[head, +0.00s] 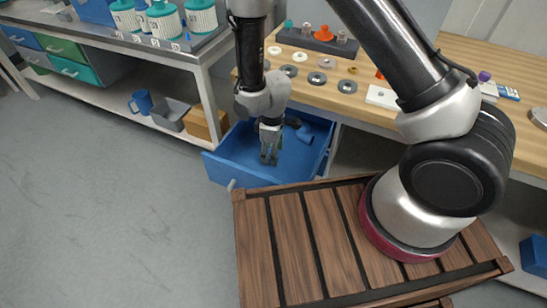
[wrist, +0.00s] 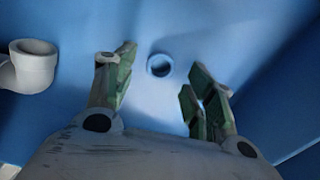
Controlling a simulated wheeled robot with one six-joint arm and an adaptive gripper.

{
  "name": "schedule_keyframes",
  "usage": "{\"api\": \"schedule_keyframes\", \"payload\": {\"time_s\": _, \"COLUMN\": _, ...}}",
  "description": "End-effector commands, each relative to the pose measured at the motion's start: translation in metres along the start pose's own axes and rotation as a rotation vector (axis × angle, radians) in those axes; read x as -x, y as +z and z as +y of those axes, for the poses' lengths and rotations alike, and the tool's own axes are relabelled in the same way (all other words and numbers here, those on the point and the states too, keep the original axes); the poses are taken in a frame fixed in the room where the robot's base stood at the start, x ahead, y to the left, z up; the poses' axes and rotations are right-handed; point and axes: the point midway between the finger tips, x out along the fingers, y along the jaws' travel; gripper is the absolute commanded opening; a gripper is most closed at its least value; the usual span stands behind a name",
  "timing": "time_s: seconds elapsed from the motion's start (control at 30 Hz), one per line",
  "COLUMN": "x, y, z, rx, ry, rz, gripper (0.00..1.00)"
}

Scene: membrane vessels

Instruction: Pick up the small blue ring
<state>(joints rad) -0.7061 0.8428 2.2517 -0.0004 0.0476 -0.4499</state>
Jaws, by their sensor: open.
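The small blue ring (wrist: 160,66) lies on the blue floor of the open drawer (head: 228,172). In the wrist view it shows between and slightly beyond my fingers, with its round opening facing up. My gripper (head: 269,159) points down into the drawer. Its green-padded fingers are apart, one on each side of the ring in the picture, with nothing between them. The exact height of the fingertips above the ring cannot be told. In the head view the ring is not discernible; my gripper probably hides it.
A pale elbow fitting (wrist: 32,68) lies to the left in the drawer. Drawer walls surround the gripper. The wooden workbench (head: 320,92) above holds several flat rings, and a grey-topped bench (head: 150,45) stands left.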

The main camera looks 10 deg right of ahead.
Motion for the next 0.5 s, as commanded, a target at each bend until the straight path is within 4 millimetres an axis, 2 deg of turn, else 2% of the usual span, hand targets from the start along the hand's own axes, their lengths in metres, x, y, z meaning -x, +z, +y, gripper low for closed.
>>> {"api": "schedule_keyframes", "payload": {"time_s": 0.1, "x": -0.0106, "y": 0.0, "z": 0.0003, "rx": -0.001, "ry": 0.0, "rz": 0.0, "gripper": 0.54}}
{"api": "schedule_keyframes", "payload": {"time_s": 0.33, "x": -0.0119, "y": -0.0002, "z": 0.0005, "rx": -0.001, "ry": 0.001, "rz": 0.001, "gripper": 0.54}}
{"api": "schedule_keyframes", "payload": {"time_s": 0.5, "x": -0.0117, "y": -0.0001, "z": 0.0004, "rx": -0.001, "ry": 0.0, "rz": 0.001, "gripper": 0.27}}
